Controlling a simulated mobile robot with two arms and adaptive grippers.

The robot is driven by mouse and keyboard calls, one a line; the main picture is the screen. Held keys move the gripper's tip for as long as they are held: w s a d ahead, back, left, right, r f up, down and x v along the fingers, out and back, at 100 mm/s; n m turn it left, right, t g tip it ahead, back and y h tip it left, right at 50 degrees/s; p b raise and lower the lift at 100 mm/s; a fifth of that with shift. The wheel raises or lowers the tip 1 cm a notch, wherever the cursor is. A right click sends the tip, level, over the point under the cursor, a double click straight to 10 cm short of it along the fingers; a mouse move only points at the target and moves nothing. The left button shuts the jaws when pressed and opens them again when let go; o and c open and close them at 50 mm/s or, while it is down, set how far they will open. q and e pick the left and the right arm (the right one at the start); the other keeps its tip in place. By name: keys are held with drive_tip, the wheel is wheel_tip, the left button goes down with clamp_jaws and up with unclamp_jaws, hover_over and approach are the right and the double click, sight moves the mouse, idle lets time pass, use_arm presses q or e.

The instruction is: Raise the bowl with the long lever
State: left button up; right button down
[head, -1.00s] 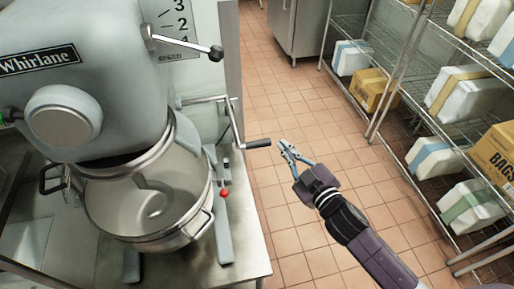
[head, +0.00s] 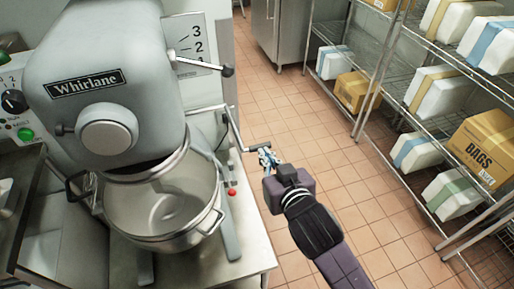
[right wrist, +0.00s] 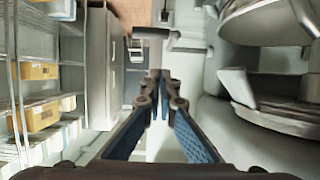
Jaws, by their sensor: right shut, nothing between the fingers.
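The steel bowl (head: 150,215) sits in the mixer (head: 110,70), below its head. The long lever (head: 233,128) is a bent crank on the mixer's right side, ending in a dark handle (head: 258,146) that points right. In the right wrist view the handle (right wrist: 150,33) is ahead of the fingertips, near the top. My right gripper (head: 266,155) is shut and empty, with its tips just below the handle's outer end in the head view. I cannot tell whether they touch. The fingers (right wrist: 161,90) converge in the right wrist view. My left gripper is not in view.
A speed lever with a black knob (head: 228,71) and a red-knobbed lever (head: 232,191) are also on the mixer. The steel table (head: 245,262) ends just left of my right arm. A wire shelf (head: 400,115) with boxes stands right; tiled floor (head: 310,130) lies between.

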drive_tip(key=w+a+f+p, duration=0.2)
drive_tip(key=w+f, duration=0.3)
drive_tip(key=w, duration=0.2)
drive_tip(key=shift+a+f, duration=0.25)
drive_tip(key=shift+f, duration=0.1)
drive_tip(key=shift+w, duration=0.1)
